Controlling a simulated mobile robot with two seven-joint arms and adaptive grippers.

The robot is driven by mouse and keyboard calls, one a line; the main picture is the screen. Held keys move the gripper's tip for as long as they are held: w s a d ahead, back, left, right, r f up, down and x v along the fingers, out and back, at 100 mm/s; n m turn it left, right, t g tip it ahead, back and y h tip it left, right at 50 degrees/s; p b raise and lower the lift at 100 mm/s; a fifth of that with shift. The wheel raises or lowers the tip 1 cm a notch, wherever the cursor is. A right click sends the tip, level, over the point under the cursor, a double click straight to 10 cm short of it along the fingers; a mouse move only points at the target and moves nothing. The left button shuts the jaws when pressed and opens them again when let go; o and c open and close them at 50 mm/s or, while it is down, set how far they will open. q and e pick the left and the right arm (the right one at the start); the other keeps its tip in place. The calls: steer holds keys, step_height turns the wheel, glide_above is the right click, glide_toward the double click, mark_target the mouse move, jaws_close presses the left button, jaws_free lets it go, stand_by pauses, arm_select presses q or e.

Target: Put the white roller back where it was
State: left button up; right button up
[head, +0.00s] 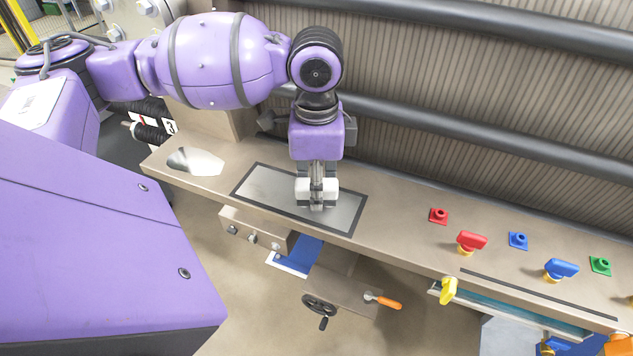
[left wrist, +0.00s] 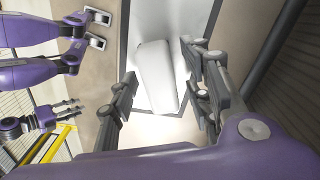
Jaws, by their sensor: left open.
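The white roller (left wrist: 155,78) lies lengthwise on a framed grey plate (left wrist: 199,12) in the left wrist view. In the head view the roller (head: 331,189) is partly hidden behind my left gripper, on the dark-framed plate (head: 262,190) in the bench top. My left gripper (head: 317,203) points down over the roller. In the left wrist view the fingers of this gripper (left wrist: 160,92) are open, one on each side of the roller, with a visible gap. I cannot tell how high the fingertips are above the plate.
The ribbed stack (head: 430,130) with dark rails stands behind the bench. To the right are red (head: 472,241), blue (head: 561,269) and yellow (head: 449,290) handles.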

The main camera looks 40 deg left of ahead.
arm_select(q)
steer(key=shift+r, duration=0.2)
step_height(320, 180, up, 12)
steer(key=p, duration=0.1)
arm_select(e)
steer(key=shift+w+a+r, duration=0.15)
steer(key=shift+w+r, duration=0.1)
steer(key=shift+r, duration=0.4)
stand_by(0.4)
